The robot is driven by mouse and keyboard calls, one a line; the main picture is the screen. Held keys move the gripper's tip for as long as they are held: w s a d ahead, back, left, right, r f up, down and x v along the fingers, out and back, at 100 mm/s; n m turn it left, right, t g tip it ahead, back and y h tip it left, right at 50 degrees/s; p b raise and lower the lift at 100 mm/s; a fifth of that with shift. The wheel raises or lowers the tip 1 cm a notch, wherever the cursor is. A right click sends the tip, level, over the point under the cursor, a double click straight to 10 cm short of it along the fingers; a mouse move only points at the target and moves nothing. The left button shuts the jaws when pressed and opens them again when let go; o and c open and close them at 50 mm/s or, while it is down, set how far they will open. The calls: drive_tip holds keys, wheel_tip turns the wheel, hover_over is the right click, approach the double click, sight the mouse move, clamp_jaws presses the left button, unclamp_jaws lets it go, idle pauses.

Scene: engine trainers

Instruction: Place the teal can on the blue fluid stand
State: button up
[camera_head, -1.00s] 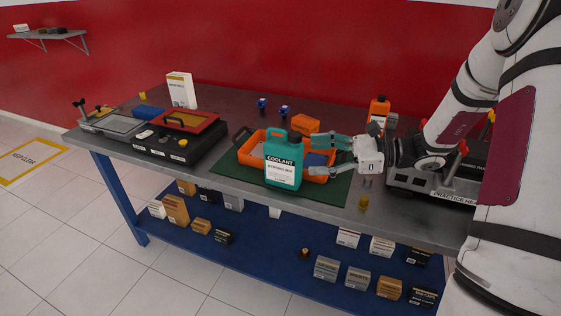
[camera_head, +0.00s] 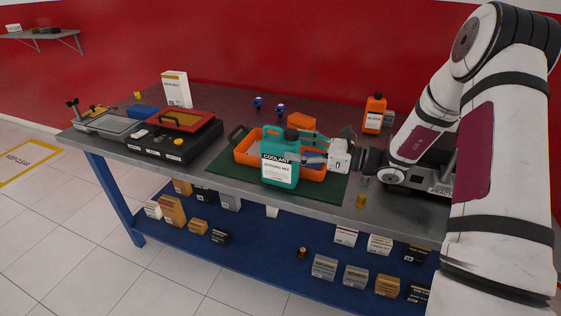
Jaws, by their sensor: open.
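The teal can (camera_head: 280,168), labelled COOLANT, stands upright at the front of the green mat (camera_head: 226,177), before the orange tray. My gripper (camera_head: 313,150) is open at the can's right side. Its fingers point left toward the can, and one overlaps the can's right edge in the view. I cannot tell whether they touch. I cannot identify the blue fluid stand with certainty. A flat blue block (camera_head: 143,112) lies at the back left of the bench.
An orange tray (camera_head: 243,156) is right behind the can. A black case (camera_head: 172,148) is to the left, and a white box (camera_head: 176,90) stands behind it. An orange bottle (camera_head: 374,114) stands at the back right. A yellow piece (camera_head: 361,201) is near the front edge.

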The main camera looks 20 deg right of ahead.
sight(283, 142)
drive_tip(key=x, duration=0.5)
drive_tip(key=shift+a+r, duration=0.1)
drive_tip(key=shift+a, duration=0.05)
clamp_jaws()
drive_tip(key=shift+r, duration=0.1)
